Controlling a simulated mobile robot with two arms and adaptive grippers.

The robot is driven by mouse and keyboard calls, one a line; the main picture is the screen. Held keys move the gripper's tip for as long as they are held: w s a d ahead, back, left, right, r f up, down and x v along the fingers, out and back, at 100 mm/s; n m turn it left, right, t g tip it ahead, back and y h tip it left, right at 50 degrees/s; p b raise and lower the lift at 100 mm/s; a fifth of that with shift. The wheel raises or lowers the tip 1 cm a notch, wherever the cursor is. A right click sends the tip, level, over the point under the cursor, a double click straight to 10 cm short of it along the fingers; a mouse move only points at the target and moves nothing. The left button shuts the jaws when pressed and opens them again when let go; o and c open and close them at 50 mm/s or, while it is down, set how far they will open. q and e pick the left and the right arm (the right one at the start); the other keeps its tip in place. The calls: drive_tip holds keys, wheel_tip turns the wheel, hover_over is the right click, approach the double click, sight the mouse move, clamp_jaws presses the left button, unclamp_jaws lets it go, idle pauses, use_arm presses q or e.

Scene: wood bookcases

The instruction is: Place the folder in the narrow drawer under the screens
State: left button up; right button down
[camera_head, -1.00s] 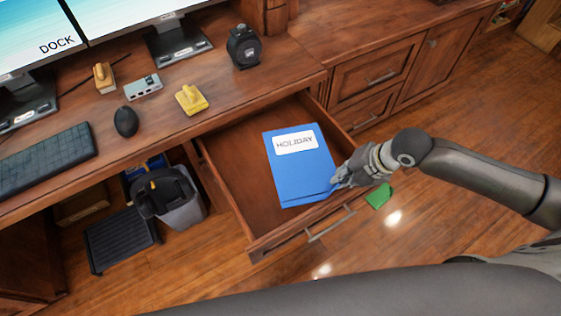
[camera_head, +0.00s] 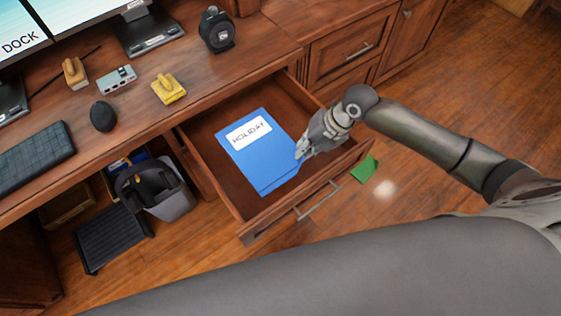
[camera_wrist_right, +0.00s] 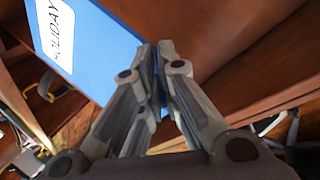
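The blue folder (camera_head: 258,158) with a white HOLIDAY label is inside the outline of the open drawer (camera_head: 272,220) under the desk top. I cannot tell whether it touches the drawer floor. My right gripper (camera_head: 302,150) is at the folder's right edge, over the drawer's right part. In the right wrist view, the fingers (camera_wrist_right: 155,72) are closed together on the edge of the folder (camera_wrist_right: 105,45), and the label is at upper left. My left gripper is not in view.
The desk top above holds a yellow stapler-like item (camera_head: 169,89), a black mouse (camera_head: 103,116), a keyboard (camera_head: 35,155) and screens (camera_head: 75,10). A grey bin (camera_head: 165,195) stands left of the drawer. A green piece (camera_head: 364,168) lies on the floor to the right.

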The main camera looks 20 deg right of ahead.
sight(289, 155)
drive_tip(key=a+f, duration=0.2)
drive_tip(key=w+a+f, duration=0.1)
drive_tip(key=a+f, duration=0.2)
drive_tip(key=shift+w+a+f, duration=0.1)
drive_tip(key=shift+w+f, duration=0.05)
drive_tip(key=shift+f, duration=0.1)
drive_tip(key=x, duration=0.3)
drive_tip(key=shift+s+f, duration=0.2)
drive_tip(key=shift+s, duration=0.05)
drive_tip(key=shift+d+f, duration=0.2)
drive_tip(key=shift+f, duration=0.3)
drive_tip(key=c, duration=2.1)
unclamp_jaws()
drive_tip(key=shift+f, duration=0.1)
drive_tip(key=shift+o, duration=0.9)
